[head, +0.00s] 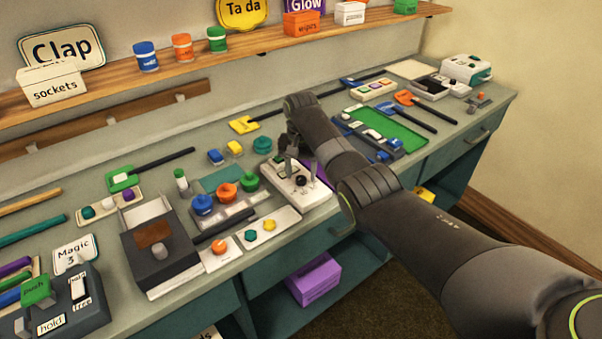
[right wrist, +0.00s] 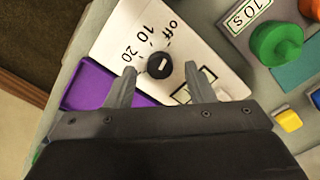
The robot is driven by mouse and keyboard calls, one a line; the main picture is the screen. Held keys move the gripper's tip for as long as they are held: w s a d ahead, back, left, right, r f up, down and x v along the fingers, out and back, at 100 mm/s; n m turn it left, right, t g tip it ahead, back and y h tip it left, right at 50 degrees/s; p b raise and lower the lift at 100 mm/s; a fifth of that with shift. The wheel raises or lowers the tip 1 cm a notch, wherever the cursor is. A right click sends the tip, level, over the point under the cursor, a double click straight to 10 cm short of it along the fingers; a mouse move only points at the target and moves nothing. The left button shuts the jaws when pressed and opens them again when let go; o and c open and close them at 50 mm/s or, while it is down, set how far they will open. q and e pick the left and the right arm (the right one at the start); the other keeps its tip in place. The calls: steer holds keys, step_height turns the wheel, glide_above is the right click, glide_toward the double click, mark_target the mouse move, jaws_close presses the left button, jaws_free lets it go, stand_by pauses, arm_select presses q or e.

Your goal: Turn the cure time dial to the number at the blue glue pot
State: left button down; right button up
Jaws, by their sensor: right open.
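The dial (right wrist: 155,72) is a round black knob with a short white mark, on a white panel (right wrist: 215,45) printed "off", "10" and "20". In the head view the panel (head: 315,200) lies at the bench's front edge. My right gripper (head: 299,172) is over the knob, open, with its fingers on either side in the right wrist view (right wrist: 160,70); contact is unclear. A blue pot (head: 202,205) stands on the bench left of the panel, beside orange and green ones. Its number is unreadable. A "10 s" label (right wrist: 247,15) shows beside the green pot (right wrist: 276,45). My left gripper is out of view.
Another blue pot (head: 146,57) stands on the wall shelf (head: 240,57). A purple piece (right wrist: 90,88) is beside the dial panel. A dark box (head: 160,255) and a green tray (head: 395,125) flank the area. The bench is crowded.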

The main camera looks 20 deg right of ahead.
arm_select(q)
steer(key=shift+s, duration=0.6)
arm_select(e)
steer(key=shift+f, duration=0.75)
steer(key=c, duration=1)
